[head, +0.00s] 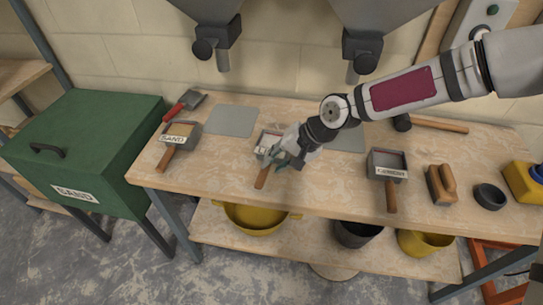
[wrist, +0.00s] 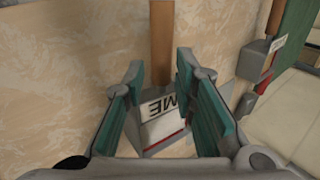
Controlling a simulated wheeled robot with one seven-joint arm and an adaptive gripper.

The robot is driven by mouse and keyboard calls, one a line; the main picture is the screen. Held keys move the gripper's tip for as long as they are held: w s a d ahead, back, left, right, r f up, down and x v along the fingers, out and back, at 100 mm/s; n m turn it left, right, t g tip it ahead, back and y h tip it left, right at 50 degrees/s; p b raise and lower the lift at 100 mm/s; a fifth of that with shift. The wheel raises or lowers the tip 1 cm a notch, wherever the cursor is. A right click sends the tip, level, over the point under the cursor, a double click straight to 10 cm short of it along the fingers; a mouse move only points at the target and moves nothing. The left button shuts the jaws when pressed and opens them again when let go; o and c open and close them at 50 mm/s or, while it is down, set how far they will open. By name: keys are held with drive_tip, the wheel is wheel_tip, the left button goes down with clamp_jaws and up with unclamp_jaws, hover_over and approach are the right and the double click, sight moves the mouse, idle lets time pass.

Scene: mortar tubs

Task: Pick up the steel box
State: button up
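Three small steel boxes with wooden handles stand on the workbench: one labelled SAND (head: 181,139) at left, one in the middle (head: 262,143) and one at right (head: 387,163) with a label too small to read surely. My gripper (head: 283,160) is over the middle box and hides part of it. In the wrist view my gripper (wrist: 160,78) is open, its teal-padded fingers either side of the middle box (wrist: 150,150) and its handle (wrist: 161,45). Gaps show between the fingers and the handle. The box's label reads ME, upside down and partly hidden.
Left on the bench are a red-handled scoop (head: 178,110) and a grey sheet (head: 233,121). At right are a wooden float (head: 441,184), a dark round dish (head: 489,196) and a mallet (head: 425,123). Two hoppers hang above. A green SAND bin (head: 90,130) stands at left.

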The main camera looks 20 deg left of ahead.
sight(268, 168)
drive_tip(key=shift+w+x, duration=0.1)
drive_tip(key=shift+x, duration=1.3)
drive_tip(key=shift+w+x, duration=0.15)
drive_tip(key=shift+x, duration=1.2)
clamp_jaws()
